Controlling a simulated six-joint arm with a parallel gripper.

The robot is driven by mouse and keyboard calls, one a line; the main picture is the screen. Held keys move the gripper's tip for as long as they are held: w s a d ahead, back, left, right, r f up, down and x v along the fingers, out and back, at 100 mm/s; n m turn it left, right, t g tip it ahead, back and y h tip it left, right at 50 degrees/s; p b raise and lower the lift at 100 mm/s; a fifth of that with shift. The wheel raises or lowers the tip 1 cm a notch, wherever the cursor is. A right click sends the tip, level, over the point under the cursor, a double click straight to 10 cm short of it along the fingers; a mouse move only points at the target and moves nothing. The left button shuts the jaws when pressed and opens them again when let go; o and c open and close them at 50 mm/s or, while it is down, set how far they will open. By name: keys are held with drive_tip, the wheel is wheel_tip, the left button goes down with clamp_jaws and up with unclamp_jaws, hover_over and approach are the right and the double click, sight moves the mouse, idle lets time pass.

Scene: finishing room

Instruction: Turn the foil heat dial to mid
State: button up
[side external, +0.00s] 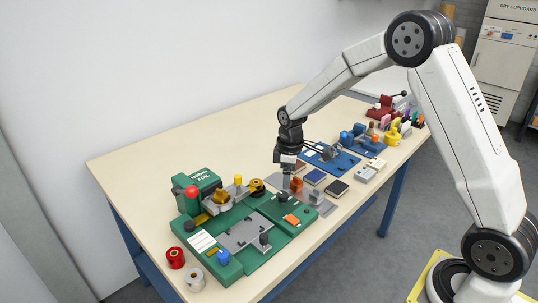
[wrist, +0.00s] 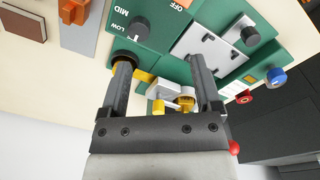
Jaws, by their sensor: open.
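The heat dial (wrist: 140,27) is a dark round knob on a green panel in the wrist view, beside white LOW and MID lettering. In the side view the panel (side external: 284,211) is the right part of the green foil machine (side external: 205,190), and I cannot clearly make out the dial under my gripper. My gripper (side external: 287,182) points down above the panel's back edge. In the wrist view its two fingers (wrist: 160,62) are apart, with nothing held between them. The dial lies beyond the fingertips, apart from them.
An orange switch (side external: 291,219) marked OFF sits on the same panel. A grey plate (wrist: 212,50) with a dark knob (wrist: 250,36) adjoins it. An orange block (side external: 297,184) on a grey base stands close behind. Red (side external: 175,258) and silver (side external: 195,280) rolls stand front left. The table's left back is clear.

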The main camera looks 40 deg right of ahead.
sight(283, 194)
drive_tip(key=shift+n, duration=0.9)
drive_tip(key=w, duration=0.1)
drive_tip(key=w+d+f, duration=0.1)
drive_tip(key=w+d, duration=0.1)
drive_tip(key=shift+w+f, duration=0.15)
drive_tip(key=shift+f, duration=0.25)
drive_tip(key=shift+f, duration=3.9)
clamp_jaws()
